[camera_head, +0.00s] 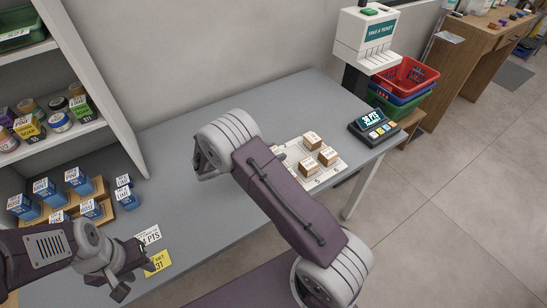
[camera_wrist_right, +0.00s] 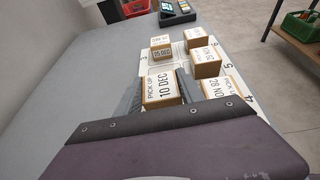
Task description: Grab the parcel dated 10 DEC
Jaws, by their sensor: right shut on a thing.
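The parcel marked 10 DEC (camera_wrist_right: 163,91), a small brown box with a white "PICK UP" label, shows in the right wrist view. My right gripper (camera_wrist_right: 160,98) is shut on it, with dark fingers at its sides. In the head view my right arm hides this parcel and gripper. Several other parcels stand on a white numbered tray (camera_head: 333,174); one reads 25 DEC (camera_wrist_right: 162,54) and one near the right appears to read 28 NOV (camera_wrist_right: 217,90). My left gripper (camera_head: 130,270) is empty, its fingers apart, near the counter's front left.
The grey counter (camera_head: 190,190) is mostly clear in the middle. Blue boxes (camera_head: 78,182) stand on a wooden riser at left, below shelves. A keypad display (camera_head: 374,127) and ticket dispenser (camera_head: 365,40) are at the far right.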

